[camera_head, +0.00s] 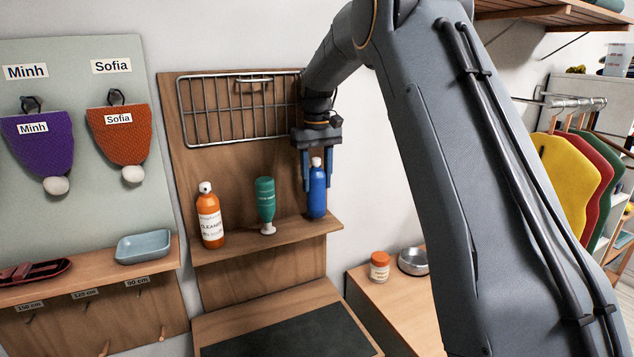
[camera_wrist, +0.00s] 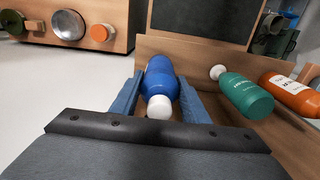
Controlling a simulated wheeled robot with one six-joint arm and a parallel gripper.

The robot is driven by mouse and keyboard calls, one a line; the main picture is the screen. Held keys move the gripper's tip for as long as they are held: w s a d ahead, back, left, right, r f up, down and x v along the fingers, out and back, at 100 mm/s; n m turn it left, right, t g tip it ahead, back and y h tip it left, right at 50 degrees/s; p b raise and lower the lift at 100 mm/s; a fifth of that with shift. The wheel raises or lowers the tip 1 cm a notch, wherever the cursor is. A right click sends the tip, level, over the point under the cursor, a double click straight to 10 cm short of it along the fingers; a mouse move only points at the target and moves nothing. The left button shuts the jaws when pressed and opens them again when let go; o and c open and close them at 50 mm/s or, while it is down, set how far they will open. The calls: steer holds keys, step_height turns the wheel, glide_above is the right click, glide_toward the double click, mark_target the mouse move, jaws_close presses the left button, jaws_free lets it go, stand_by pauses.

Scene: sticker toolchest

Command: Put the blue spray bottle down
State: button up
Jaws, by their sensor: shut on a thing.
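The blue spray bottle (camera_head: 317,198) has a white cap and is upright at the right end of a small wooden wall shelf (camera_head: 270,240). Its base is at the shelf surface in the head view; I cannot tell whether it fully touches. My gripper (camera_head: 316,183) comes from above and is shut on the bottle, one finger on each side. In the wrist view the blue bottle (camera_wrist: 160,82) lies between my two fingers (camera_wrist: 158,100), with its white cap toward the camera.
A green bottle (camera_head: 265,200) with its white end down and an orange cleaner bottle (camera_head: 210,220) stand left on the same shelf. A wire rack (camera_head: 215,112) hangs above. Below is a wooden surface with a dark panel (camera_head: 290,337). An orange-lidded jar (camera_head: 379,268) and metal bowl (camera_head: 412,262) stand lower right.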

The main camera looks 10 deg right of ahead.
steer(key=shift+f, duration=0.9)
steer(key=shift+f, duration=0.1)
steer(key=o, duration=1.2)
steer(key=shift+o, duration=0.2)
step_height(320, 180, up, 12)
steer(key=b, duration=0.4)
steer(key=shift+b, duration=0.3)
steer(key=s+f+m+t, duration=0.1)
steer(key=s+f, duration=1.2)
steer(key=s, duration=0.3)
steer(key=s+f+m+t, duration=0.1)
steer(key=s+f, duration=1.2)
steer(key=s, duration=0.4)
steer(key=shift+f, duration=0.15)
